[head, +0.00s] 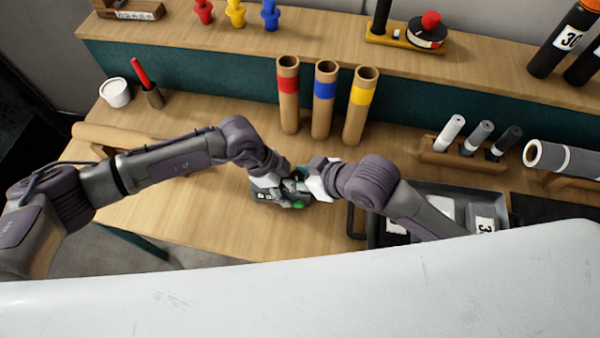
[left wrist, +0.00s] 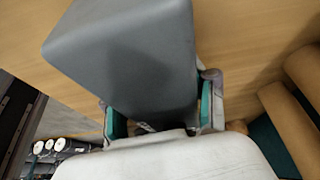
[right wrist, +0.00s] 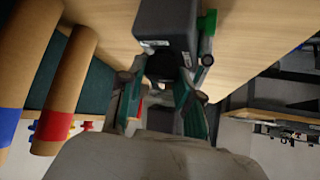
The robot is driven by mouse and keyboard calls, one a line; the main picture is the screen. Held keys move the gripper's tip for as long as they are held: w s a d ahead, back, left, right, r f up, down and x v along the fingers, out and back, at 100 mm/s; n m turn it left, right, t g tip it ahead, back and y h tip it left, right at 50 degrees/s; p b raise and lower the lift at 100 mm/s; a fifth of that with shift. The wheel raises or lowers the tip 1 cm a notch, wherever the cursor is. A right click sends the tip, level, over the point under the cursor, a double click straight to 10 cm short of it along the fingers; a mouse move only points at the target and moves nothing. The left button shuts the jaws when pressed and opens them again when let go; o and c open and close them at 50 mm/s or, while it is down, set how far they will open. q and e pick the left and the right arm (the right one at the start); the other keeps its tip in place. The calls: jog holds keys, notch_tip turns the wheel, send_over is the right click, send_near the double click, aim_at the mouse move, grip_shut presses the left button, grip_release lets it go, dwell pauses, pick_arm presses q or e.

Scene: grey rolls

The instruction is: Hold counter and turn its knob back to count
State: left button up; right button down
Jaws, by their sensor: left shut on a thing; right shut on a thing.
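The counter is a dark grey box (head: 262,193) held in the air over the table's middle, with a small display on its front. Its plain grey side fills the left wrist view (left wrist: 125,55), and its dark end shows in the right wrist view (right wrist: 165,22). My left gripper (left wrist: 160,112) is shut on the counter's body, one finger on each side. My right gripper (right wrist: 158,88) is shut at the counter's end; the knob between its fingers is mostly hidden.
Three cardboard tubes with red (head: 288,85), blue (head: 325,90) and yellow (head: 363,95) bands stand behind the grippers. A dark tray (head: 455,190) lies to the right, close under my right arm. A rack with grey rolls (head: 470,150) stands behind it. The front left table is clear.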

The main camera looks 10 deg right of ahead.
pick_arm(q)
jog(key=shift+d, duration=0.1)
pick_arm(e)
jog(key=shift+s+a+m+t+h, duration=0.15)
jog(key=shift+m+t+h, duration=0.55)
jog(key=shift+m, duration=0.6)
jog(key=shift+m+h, duration=0.3)
jog(key=c, duration=0.8)
grip_release()
jog(key=shift+o, duration=0.2)
